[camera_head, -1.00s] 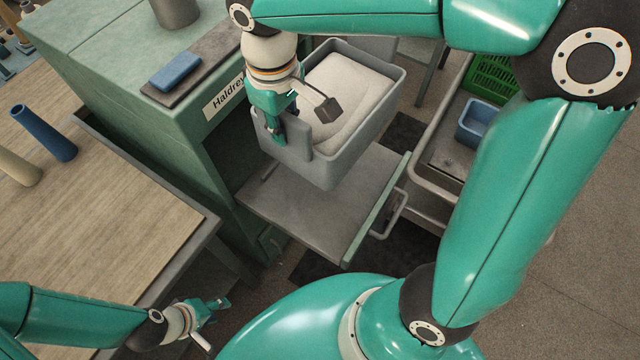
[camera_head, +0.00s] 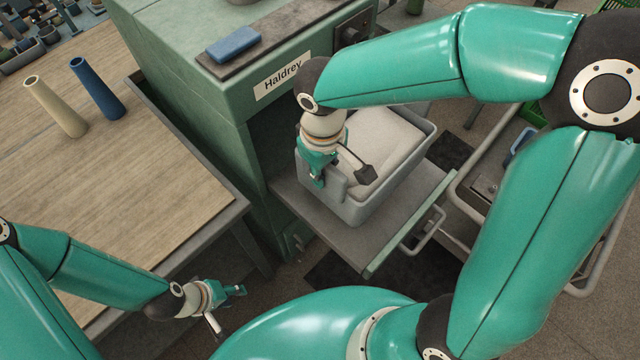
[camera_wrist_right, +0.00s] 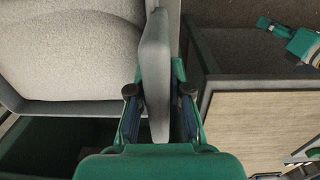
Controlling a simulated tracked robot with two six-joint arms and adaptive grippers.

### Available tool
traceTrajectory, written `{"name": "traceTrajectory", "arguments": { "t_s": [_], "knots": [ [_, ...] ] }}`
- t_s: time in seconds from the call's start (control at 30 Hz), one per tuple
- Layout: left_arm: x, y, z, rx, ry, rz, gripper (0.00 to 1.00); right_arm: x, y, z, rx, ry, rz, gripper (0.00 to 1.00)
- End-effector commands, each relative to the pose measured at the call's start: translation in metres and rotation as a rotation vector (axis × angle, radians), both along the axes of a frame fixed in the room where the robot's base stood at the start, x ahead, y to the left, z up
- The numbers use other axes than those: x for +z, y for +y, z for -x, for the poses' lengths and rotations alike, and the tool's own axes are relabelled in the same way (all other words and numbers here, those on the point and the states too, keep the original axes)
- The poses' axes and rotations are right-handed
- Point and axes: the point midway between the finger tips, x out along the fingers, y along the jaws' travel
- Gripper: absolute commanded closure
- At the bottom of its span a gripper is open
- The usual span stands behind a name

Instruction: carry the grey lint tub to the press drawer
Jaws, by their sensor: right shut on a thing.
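The grey lint tub (camera_head: 372,205), filled with pale lint (camera_head: 385,140), is in the head view over the pulled-out press drawer (camera_head: 350,244) of the green press. Its underside is at or very close to the drawer's flat surface; I cannot tell whether it touches. My right gripper (camera_head: 318,176) is shut on the tub's near-left side. In the right wrist view, the fingers (camera_wrist_right: 160,92) clasp a grey upright plate on the tub (camera_wrist_right: 70,108). My left gripper (camera_head: 238,290) is empty beside the workbench; its finger opening is unclear.
The green press (camera_head: 185,90) labelled Haldrey carries a blue block (camera_head: 233,44). A wooden workbench (camera_head: 120,190) with a beige cone (camera_head: 55,106) and a blue cone (camera_head: 98,90) stands left. A cart (camera_head: 485,190) stands close right of the drawer.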

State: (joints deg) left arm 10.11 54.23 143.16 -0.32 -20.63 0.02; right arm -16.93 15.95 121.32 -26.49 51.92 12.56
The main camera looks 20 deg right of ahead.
Motion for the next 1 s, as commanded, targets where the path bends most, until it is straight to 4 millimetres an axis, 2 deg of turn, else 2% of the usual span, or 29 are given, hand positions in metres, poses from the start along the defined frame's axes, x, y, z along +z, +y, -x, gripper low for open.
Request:
{"name": "traceTrajectory", "arguments": {
  "t_s": [0.23,0.5,0.9,0.93,1.0],
  "knots": [
    [0.000,0.000,0.000,0.000,0.000,0.000,0.60,-0.016,0.000,-0.001,0.001,-0.001,0.002,1.00],
    [-0.002,0.000,0.000,0.000,0.000,0.000,0.60,-0.050,0.000,-0.001,0.001,-0.001,0.002,1.00],
    [-0.005,0.000,0.000,0.000,0.000,0.000,0.60,-0.055,0.000,-0.001,0.002,-0.003,0.001,1.00],
    [-0.004,0.000,0.000,0.000,0.000,0.000,0.60,-0.055,0.000,-0.001,0.001,-0.001,0.001,0.77],
    [-0.003,0.000,0.000,0.000,0.000,0.000,0.60,-0.054,0.000,-0.001,0.001,-0.001,0.001,0.65]
  ]
}}
